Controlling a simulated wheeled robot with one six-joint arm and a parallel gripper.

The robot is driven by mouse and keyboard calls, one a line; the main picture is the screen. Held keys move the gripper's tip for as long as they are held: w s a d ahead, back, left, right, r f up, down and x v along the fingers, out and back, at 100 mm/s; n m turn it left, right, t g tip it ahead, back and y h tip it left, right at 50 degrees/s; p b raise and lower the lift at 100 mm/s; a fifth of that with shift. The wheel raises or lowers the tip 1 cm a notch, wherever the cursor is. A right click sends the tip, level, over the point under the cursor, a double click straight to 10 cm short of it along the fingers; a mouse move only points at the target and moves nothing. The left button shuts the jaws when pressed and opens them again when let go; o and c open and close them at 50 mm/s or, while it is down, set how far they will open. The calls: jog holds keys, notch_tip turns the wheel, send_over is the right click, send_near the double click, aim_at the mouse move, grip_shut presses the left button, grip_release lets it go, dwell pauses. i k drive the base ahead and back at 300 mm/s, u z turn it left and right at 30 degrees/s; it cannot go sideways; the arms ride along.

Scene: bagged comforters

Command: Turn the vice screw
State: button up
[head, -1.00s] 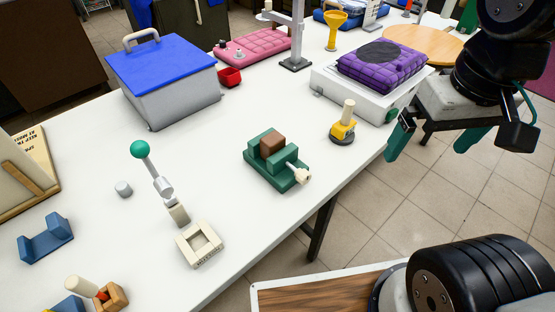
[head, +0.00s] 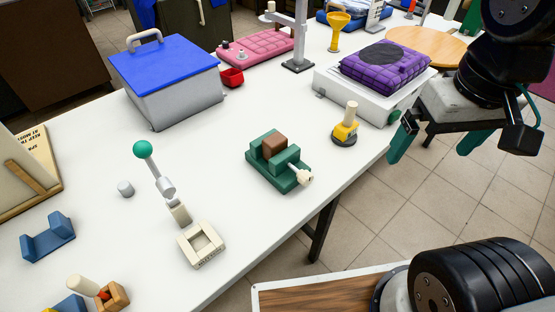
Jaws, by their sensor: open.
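The green vice (head: 283,176) stands on the white table, right of the middle, with a brown block (head: 274,145) between its jaws. Its screw (head: 303,176) sticks out at the front right and ends in a cream handle. My gripper (head: 432,146) hangs at the right, beyond the table's edge and over the floor. Its two teal fingers are wide apart with nothing between them. It is well to the right of the vice and apart from it.
A green-knobbed lever (head: 158,172) and cream square frame (head: 201,245) stand left. The table between the vice and its front edge is clear.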

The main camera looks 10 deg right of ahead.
aim_at(305, 178)
jog(key=z, duration=1)
jog(key=k, duration=1.05)
jog(key=u, duration=0.95)
